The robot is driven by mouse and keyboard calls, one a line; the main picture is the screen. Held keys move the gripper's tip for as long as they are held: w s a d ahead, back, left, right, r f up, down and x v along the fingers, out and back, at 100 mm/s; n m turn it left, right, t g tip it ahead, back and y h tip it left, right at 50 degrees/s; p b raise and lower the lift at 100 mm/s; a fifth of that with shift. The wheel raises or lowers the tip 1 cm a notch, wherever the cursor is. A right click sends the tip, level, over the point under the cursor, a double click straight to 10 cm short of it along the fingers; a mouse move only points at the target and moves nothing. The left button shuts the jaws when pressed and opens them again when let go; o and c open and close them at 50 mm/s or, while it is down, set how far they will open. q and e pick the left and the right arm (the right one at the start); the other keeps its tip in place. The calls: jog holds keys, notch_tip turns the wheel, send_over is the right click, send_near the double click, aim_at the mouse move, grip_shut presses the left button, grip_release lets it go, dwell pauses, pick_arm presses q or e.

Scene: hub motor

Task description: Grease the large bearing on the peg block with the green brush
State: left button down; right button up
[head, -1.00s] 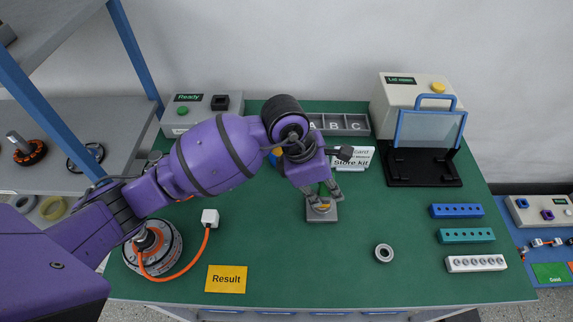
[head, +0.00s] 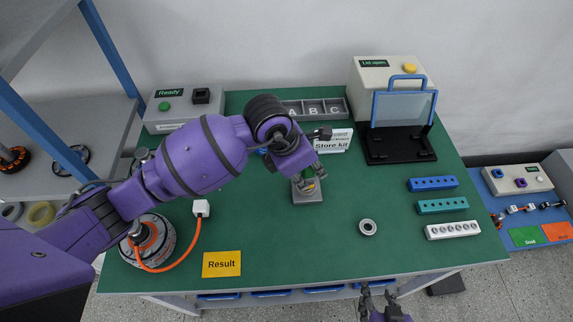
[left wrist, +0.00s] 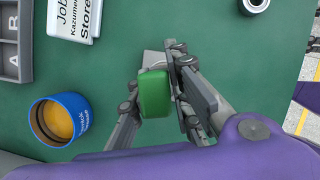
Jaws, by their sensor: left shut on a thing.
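My left gripper (head: 309,184) is shut on the green brush (left wrist: 155,92), whose green body fills the space between the fingers in the left wrist view. The gripper is low over the grey peg block (head: 307,198), and its fingers hide much of the block's top. A yellowish patch shows there; I cannot tell whether the brush touches the bearing on it. A loose grey bearing ring (head: 368,228) lies on the mat to the right. My right gripper (head: 377,294) is at the table's front edge, fingers apart and empty.
A blue tin (left wrist: 60,122) with yellow-orange contents stands near the left gripper. The Store kit card (head: 333,140) and A-B-C tray (head: 315,108) are behind. Blue, teal and white hole blocks (head: 452,230) lie right. A motor hub (head: 148,243) with orange cable lies left. The mat's front middle is clear.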

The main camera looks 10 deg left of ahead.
dwell(0.3)
pick_arm(q)
jog(key=shift+m+g+b, duration=0.6)
jog(key=shift+m+b, duration=0.1)
jog(key=shift+m, duration=0.9)
jog(key=shift+m+g+h+b, duration=0.15)
jog(key=shift+m+g+b, duration=0.4)
jog(key=shift+m, duration=0.65)
jog(key=shift+m+g+h+b, duration=0.15)
jog(key=shift+m+g+b, duration=0.2)
jog(key=shift+m+b, duration=0.65)
pick_arm(e)
jog(key=s+f+g, duration=0.1)
jog(key=s+f, duration=0.4)
jog(key=f, duration=0.1)
jog(key=shift+f, duration=0.25)
pick_arm(q)
jog(key=shift+r+p, duration=0.1)
jog(key=shift+p, duration=0.2)
pick_arm(e)
jog(key=shift+w, duration=0.1)
